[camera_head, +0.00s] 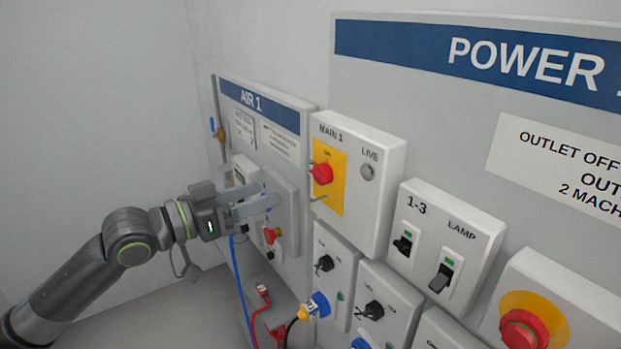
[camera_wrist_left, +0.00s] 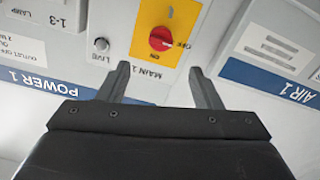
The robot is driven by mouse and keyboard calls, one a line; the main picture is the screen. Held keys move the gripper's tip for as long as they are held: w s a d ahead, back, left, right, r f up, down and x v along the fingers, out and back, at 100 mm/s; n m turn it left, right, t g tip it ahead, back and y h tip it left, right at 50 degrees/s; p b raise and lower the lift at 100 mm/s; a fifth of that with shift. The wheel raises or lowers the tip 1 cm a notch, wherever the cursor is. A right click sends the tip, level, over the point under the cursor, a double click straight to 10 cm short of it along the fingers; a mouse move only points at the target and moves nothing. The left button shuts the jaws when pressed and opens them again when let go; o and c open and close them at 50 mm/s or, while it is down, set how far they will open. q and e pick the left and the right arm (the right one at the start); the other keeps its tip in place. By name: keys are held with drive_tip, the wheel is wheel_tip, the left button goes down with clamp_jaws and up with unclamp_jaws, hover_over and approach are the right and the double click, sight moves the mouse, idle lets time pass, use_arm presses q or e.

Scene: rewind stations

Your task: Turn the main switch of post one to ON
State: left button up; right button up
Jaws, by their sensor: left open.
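The main switch is a red rotary knob (camera_head: 321,173) on a yellow plate (camera_head: 329,196), on a white box marked MAIN 1 (camera_head: 377,193). In the left wrist view the red knob (camera_wrist_left: 162,38) appears upside down, and its white mark lies roughly towards the OFF lettering. A grey LIVE lamp (camera_head: 368,171) beside it looks unlit. My left gripper (camera_head: 275,201) is open and empty, in front of the panels and left of the switch box. In the wrist view its fingers (camera_wrist_left: 160,72) are apart, with the knob beyond the gap between them. My right gripper is not in view.
The AIR 1 panel (camera_head: 290,119) stands left of the switch, with a red button (camera_head: 272,235) low on it. Right of the switch are a 1-3 and LAMP box (camera_head: 444,246) and a red emergency button (camera_head: 524,329). Cables and plugs hang below.

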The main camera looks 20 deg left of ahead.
sight(314, 177)
use_arm(q)
drive_tip(key=p+x, duration=0.3)
drive_tip(key=x, duration=0.7)
drive_tip(key=shift+w+r, duration=0.1)
drive_tip(key=shift+w+d, duration=0.45)
drive_tip(key=shift+w, duration=0.05)
